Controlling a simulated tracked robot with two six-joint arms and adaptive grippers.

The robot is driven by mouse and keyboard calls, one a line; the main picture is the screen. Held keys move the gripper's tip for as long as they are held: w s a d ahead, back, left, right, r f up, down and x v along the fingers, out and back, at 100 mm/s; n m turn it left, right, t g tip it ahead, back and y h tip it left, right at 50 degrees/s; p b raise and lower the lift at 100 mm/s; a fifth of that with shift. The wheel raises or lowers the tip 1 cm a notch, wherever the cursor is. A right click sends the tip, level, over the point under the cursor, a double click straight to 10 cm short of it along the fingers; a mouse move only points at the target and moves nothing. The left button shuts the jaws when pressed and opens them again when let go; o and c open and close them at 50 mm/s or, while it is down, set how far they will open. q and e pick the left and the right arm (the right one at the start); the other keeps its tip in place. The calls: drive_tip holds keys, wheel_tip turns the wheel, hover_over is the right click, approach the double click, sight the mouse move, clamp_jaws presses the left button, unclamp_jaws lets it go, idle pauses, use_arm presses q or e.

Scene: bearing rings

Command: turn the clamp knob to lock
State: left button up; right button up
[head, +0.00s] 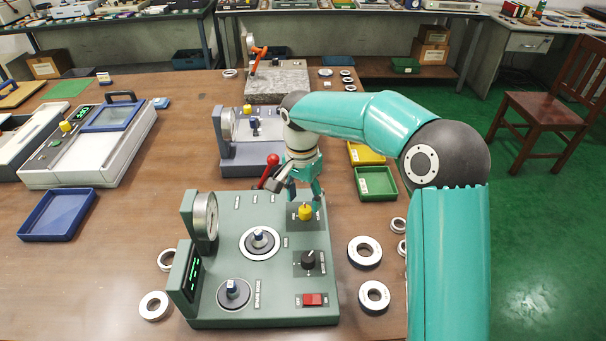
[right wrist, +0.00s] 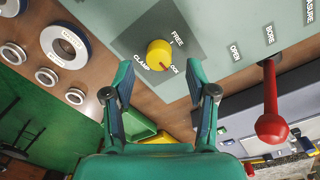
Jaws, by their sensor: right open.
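The yellow clamp knob (head: 305,212) sits on the right side of the green machine panel (head: 285,235). In the right wrist view the knob (right wrist: 158,52) is on a dark square plate marked FREE, CLAMP and LOCK. A small red mark on it faces the LOCK side. My right gripper (head: 304,200) comes down over the knob from behind. In the right wrist view its two fingers (right wrist: 164,92) are spread wide and empty, with the knob beyond the gap between them. I cannot tell from these views whether a finger touches the knob. My left gripper is not in view.
A red-ball lever (head: 273,159) stands at the panel's back edge, close to my right gripper. A black knob (head: 308,259) and a red switch (head: 312,299) lie nearer the front. Several bearing rings (head: 365,252) and a green tray (head: 376,183) are to the right.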

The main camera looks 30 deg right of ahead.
sight(302, 208)
wheel_tip(302, 208, up, 8)
drive_tip(key=shift+w+r, duration=0.2)
drive_tip(key=shift+r, duration=0.05)
idle(0.5)
